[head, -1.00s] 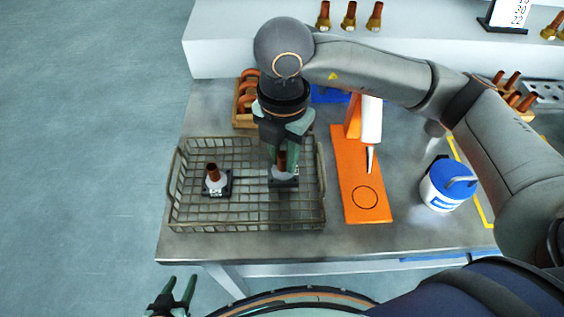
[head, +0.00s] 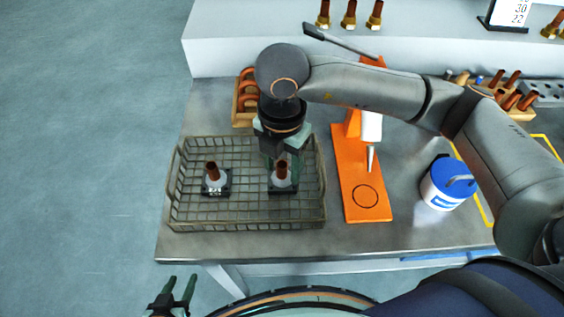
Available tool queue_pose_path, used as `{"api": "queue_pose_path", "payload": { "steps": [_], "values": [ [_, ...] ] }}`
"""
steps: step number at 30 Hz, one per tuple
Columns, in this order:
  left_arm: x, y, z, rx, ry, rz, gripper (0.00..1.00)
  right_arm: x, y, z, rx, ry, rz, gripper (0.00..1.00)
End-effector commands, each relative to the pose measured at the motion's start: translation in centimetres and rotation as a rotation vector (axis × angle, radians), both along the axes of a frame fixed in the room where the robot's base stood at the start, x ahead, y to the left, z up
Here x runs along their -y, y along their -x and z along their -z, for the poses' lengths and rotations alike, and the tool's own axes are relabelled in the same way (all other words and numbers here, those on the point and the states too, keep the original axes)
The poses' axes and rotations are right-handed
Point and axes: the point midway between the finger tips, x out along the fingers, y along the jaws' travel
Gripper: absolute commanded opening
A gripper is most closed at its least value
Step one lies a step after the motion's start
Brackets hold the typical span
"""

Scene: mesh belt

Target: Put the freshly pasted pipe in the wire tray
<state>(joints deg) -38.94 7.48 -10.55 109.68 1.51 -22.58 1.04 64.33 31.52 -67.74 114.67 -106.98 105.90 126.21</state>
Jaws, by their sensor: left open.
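The wire tray (head: 247,223) stands at the left of the bench. Inside it, a copper pipe (head: 281,170) stands upright in a white piece on a dark base, in the right part. A similar copper pipe (head: 212,169) stands upright on its own dark base in the left part. My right gripper (head: 284,163) is over the tray, just behind and above the right-hand pipe. Its fingers look apart and the pipe stands clear in front of them; part of the fingers is hidden. My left gripper (head: 181,292) is open and empty, off the bench's front edge.
An orange stand (head: 362,185) with a white nozzle is right of the tray. A blue-lidded white tub (head: 446,186) is further right. A wooden box (head: 240,113) of copper bends is behind the tray. More pipes (head: 349,15) stand on the back shelf.

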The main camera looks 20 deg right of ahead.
Motion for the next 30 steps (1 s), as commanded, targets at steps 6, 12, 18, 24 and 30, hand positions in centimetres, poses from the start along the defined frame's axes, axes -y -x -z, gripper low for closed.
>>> {"api": "queue_pose_path", "payload": {
  "steps": [6, 12, 18, 24, 30],
  "values": [
    [0.0, 0.0, -0.1, 0.001, 0.000, 0.000, 0.50, 0.0, 0.0, -0.1, 0.000, 0.000, 0.000, 0.57],
    [0.0, -0.1, -0.4, 0.002, 0.000, 0.000, 0.50, 0.0, -0.1, -1.9, 0.005, -0.002, 0.000, 0.57],
    [0.0, -0.1, -0.4, 0.002, 0.000, 0.001, 0.50, -0.1, -0.1, -6.4, 0.006, -0.002, -0.001, 0.57],
    [0.0, -0.1, -0.5, 0.001, -0.001, 0.001, 0.50, 0.0, -0.1, -10.3, 0.004, 0.000, 0.001, 0.57],
    [0.0, -0.1, -0.7, 0.001, -0.001, 0.001, 0.50, 0.0, 0.0, -12.1, 0.001, 0.000, 0.000, 0.57]
  ]
}}
